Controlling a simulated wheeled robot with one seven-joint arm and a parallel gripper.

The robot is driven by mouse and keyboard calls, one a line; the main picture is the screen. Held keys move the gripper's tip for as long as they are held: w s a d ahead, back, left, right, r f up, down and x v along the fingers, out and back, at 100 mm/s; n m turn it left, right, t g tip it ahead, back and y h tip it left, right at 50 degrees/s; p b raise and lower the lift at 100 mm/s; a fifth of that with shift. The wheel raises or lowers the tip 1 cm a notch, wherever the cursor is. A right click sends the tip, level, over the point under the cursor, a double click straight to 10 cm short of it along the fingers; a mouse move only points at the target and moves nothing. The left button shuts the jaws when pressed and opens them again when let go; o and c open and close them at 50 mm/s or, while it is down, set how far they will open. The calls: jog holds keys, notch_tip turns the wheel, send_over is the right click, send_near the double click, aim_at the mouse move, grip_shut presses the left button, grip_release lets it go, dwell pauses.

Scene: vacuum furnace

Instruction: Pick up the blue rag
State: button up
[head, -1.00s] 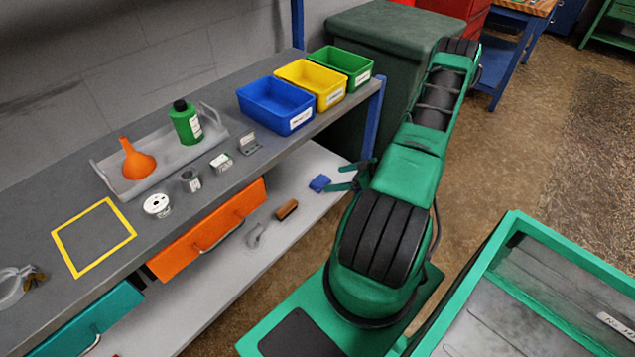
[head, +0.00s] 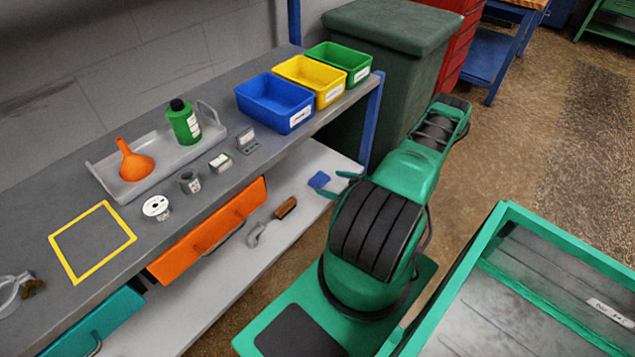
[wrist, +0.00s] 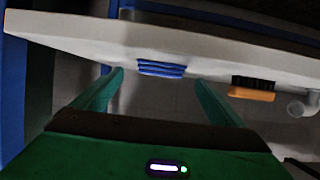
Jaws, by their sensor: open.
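The blue rag (head: 319,180) lies on the pale lower shelf (head: 282,220) near its right end. In the wrist view the blue rag (wrist: 161,69) shows as a folded, ridged bundle at the shelf's edge. My gripper (head: 331,184) is beside the rag in the head view, partly hidden by my arm. In the wrist view my gripper (wrist: 160,80) is open and empty, with one green finger to each side of the rag. The rag appears just beyond the fingertips; I cannot tell whether they touch it.
A brush (head: 286,208) and a grey curved item (head: 256,234) lie left of the rag on the shelf. The brush (wrist: 253,90) is right of it in the wrist view. The bench top (head: 215,190) overhangs behind; a blue post (head: 372,125) stands at its right end.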

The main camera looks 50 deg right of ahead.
aim_at(321, 179)
jog(key=shift+r+x, duration=0.2)
jog(key=shift+x, duration=1.15)
jog(key=shift+r+x, duration=0.15)
jog(key=shift+x, duration=1.25)
jog(key=shift+c, duration=0.7)
jog(key=c, duration=1)
